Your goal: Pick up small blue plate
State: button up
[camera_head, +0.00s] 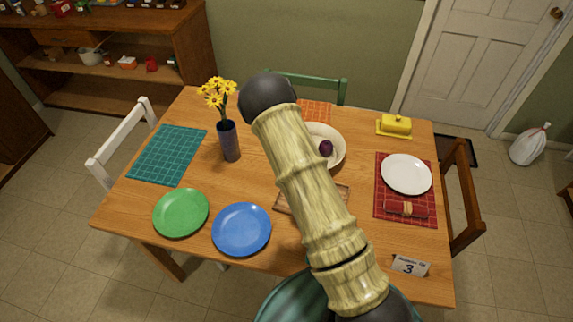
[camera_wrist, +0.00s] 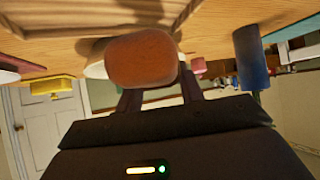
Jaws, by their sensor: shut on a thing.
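The small blue plate (camera_head: 241,229) lies flat on the wooden table near its front edge, right of a green plate (camera_head: 181,213). My gripper (camera_wrist: 160,88) shows in the wrist view, shut on a rounded reddish-brown thing (camera_wrist: 142,60) that I cannot name for sure. The blue plate is not between its fingers. In the head view my arm hides the gripper and part of the table's middle.
A wooden tray (camera_head: 283,206) lies partly behind my arm. A dark vase with yellow flowers (camera_head: 229,142), a cream bowl (camera_head: 333,138), a yellow butter dish (camera_head: 396,126) and a white plate (camera_head: 406,174) stand on the table (camera_head: 190,172). Chairs surround it.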

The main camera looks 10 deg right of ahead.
jog(key=shift+w+b, duration=0.45)
jog(key=shift+w, duration=0.1)
jog(key=w+b, duration=0.1)
jog(key=w, duration=0.1)
jog(key=w+a+m+h+b, duration=0.1)
jog(key=w+b, duration=0.1)
jog(key=w+a+r+m+h+b, duration=0.1)
jog(key=b, duration=0.1)
jog(key=shift+w, duration=0.4)
jog(key=w+a+m+h+b, duration=0.1)
jog(key=a+m+h+b, duration=0.1)
jog(key=a+b, duration=0.4)
jog(key=a, duration=0.5)
jog(key=shift+a+r+g+b, duration=0.25)
jog(key=shift+r+g+b, duration=0.05)
jog(key=shift+r+g, duration=0.1)
jog(key=shift+w+f, duration=0.1)
jog(key=shift+f, duration=0.05)
notch_tip(320, 180, down, 6)
jog(key=shift+f+b, duration=0.1)
jog(key=shift+b, duration=0.65)
jog(key=shift+d, duration=0.1)
jog(key=shift+f+b, duration=0.3)
jog(key=shift+f, duration=1.5)
